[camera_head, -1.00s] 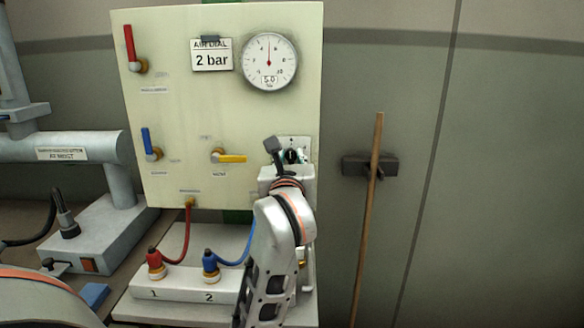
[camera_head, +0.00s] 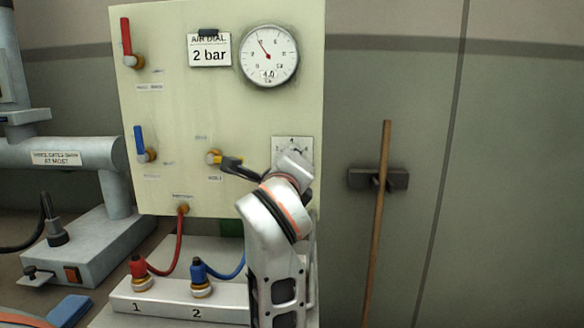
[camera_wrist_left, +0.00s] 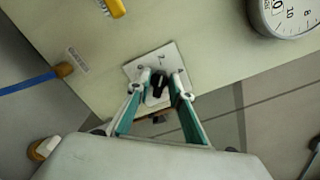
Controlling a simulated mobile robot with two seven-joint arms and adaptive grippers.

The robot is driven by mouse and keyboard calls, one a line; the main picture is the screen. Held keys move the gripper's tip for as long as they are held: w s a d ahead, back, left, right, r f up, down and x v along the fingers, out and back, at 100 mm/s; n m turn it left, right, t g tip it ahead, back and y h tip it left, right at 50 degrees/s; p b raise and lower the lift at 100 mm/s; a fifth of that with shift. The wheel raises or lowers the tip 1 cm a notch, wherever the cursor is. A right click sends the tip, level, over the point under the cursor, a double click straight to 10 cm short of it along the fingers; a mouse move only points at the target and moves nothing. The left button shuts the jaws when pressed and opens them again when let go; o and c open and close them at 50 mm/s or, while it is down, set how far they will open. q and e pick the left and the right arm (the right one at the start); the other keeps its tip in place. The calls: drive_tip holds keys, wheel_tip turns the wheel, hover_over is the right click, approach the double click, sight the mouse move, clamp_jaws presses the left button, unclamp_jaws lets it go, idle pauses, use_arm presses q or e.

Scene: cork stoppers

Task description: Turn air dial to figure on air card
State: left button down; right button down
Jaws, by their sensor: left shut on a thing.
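The air card (camera_head: 210,52) hangs at the top of the cream panel and reads "AIR DIAL 2 bar". The round gauge (camera_head: 268,56) beside it has its red needle up and left, with a readout that looks like 4.0. The white dial plate (camera_head: 292,143) is low on the panel's right; my left wrist covers its lower part and hides the knob in the head view. In the left wrist view, my left gripper (camera_wrist_left: 163,85) has its fingers on either side of the black dial knob (camera_wrist_left: 157,88), shut on it. My right gripper is in neither view.
A red lever (camera_head: 126,37), a blue lever (camera_head: 140,142) and a yellow-ended valve (camera_head: 213,157) are on the panel; a dark part of my wrist overlaps the valve's handle in the picture. Red and blue hoses run below. A wooden stick (camera_head: 378,220) stands right of the panel.

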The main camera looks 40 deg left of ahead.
use_arm(q)
drive_tip(key=shift+f+n+b, duration=0.1)
drive_tip(key=shift+n+b, duration=0.2)
drive_tip(key=shift+n, duration=0.3)
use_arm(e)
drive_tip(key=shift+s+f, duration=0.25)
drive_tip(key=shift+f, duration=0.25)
use_arm(q)
drive_tip(key=c, duration=2.1)
unclamp_jaws()
drive_tip(key=shift+c, duration=0.2)
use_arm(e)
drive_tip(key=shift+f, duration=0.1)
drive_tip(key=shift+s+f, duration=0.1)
